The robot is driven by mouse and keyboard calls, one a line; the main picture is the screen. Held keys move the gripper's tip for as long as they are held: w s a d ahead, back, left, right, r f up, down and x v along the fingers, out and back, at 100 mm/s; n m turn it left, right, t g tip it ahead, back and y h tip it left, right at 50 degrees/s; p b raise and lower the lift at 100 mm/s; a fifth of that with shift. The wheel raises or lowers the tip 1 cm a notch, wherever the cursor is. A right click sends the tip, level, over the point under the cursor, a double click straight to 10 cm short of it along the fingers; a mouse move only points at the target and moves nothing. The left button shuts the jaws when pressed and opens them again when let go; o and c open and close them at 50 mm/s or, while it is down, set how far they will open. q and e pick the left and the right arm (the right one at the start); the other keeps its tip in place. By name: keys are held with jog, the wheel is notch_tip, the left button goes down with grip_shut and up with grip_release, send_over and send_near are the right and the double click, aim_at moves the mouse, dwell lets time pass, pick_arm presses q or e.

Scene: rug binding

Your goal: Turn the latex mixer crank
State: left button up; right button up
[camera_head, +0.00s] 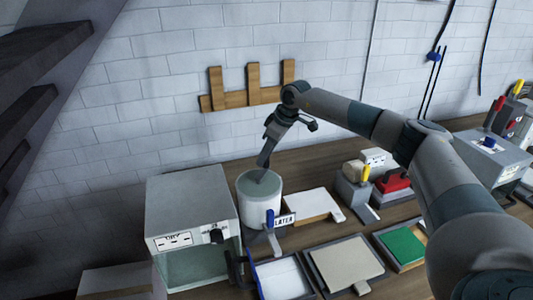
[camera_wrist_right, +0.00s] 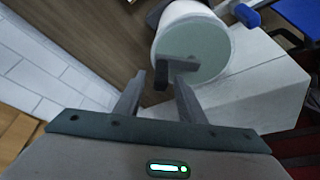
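The white latex mixer pot (camera_head: 259,205) stands on the bench, with a grey-green surface inside its rim and a label partly reading LATEX. A blue upright handle (camera_head: 270,219) shows at its front. My right gripper (camera_head: 262,172) points down over the pot's top. In the right wrist view the pot (camera_wrist_right: 160,45) lies beyond the spread fingers of my right gripper (camera_wrist_right: 160,88). A dark bent piece (camera_wrist_right: 178,63) appears against the pot's surface near the fingertips; whether they touch it is unclear. The fingers look apart. My left gripper is out of view.
A grey box with a dial (camera_head: 190,205) stands close left of the pot. A white board (camera_head: 308,205) lies to its right. Trays, including one with a beige sheet (camera_head: 345,262) and one with a green sheet (camera_head: 403,246), lie in front. A wooden rack (camera_head: 247,98) hangs behind.

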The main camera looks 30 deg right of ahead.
jog(key=shift+r, duration=0.15)
jog(key=shift+s+d+r+b, duration=0.15)
jog(key=shift+s+r+b, duration=0.05)
jog(key=shift+r+b, duration=0.35)
jog(key=b+v, duration=0.6)
jog(key=v, duration=1)
jog(key=shift+s+f, duration=0.1)
